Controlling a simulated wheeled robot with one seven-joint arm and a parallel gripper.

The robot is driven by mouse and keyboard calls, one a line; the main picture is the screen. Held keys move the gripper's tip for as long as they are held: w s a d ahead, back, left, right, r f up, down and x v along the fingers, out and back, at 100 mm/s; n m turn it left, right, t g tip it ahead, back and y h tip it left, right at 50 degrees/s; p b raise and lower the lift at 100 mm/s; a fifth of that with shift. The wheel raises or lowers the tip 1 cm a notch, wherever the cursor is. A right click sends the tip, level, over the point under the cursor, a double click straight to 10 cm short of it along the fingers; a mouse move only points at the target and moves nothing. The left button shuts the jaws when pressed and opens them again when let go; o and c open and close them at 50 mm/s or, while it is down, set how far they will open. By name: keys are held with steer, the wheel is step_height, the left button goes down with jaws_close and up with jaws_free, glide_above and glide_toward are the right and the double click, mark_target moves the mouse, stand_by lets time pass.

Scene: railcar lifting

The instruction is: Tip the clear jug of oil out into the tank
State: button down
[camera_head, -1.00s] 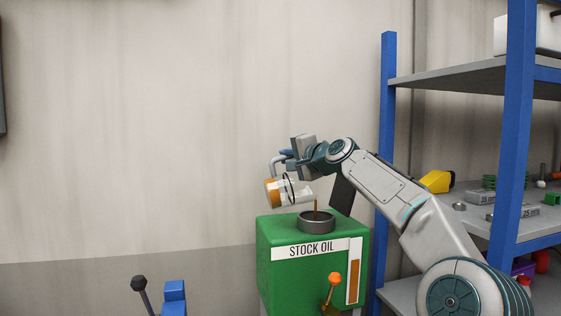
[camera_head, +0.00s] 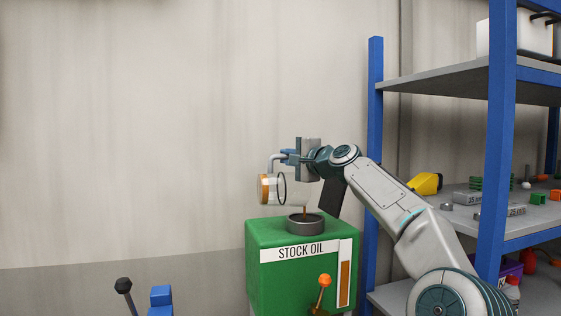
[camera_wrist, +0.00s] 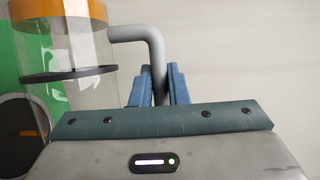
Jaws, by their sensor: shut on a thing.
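The clear jug (camera_head: 290,190) lies tipped on its side above the tank, its mouth to the right over the opening. It has an orange-brown band at its base end and a dark ring around it. A brown stream of oil (camera_head: 305,211) falls from its mouth into the round grey filler neck (camera_head: 306,224) on the green STOCK OIL tank (camera_head: 268,286). My gripper (camera_head: 283,158) is shut on the jug's grey handle. In the wrist view, the blue fingers of my gripper (camera_wrist: 160,86) pinch the handle, with the jug (camera_wrist: 85,95) to the left.
A blue-framed shelf (camera_head: 375,150) with grey boards stands at the right, holding a yellow item (camera_head: 426,184) and several small parts. An orange-knobbed lever (camera_head: 324,281) stands before the tank, and a black-knobbed lever (camera_head: 123,285) is at lower left. The wall behind is bare.

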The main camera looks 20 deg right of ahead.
steer(key=shift+s+d+r+m+t+b, duration=0.1)
steer(key=shift+d+r+m+t+b, duration=0.1)
steer(key=shift+d+m, duration=0.3)
steer(key=shift+d+r+m+t+b, duration=0.1)
steer(key=shift+d+m+t+b, duration=0.15)
steer(key=shift+d, duration=0.35)
steer(key=shift+d, duration=0.1)
stand_by(0.6)
steer(key=shift+f+m+b, duration=0.25)
steer(key=shift+f+b, duration=0.15)
steer(key=shift+b, duration=0.15)
steer(key=shift+s+r+b, duration=0.2)
steer(key=shift+r+b, duration=0.2)
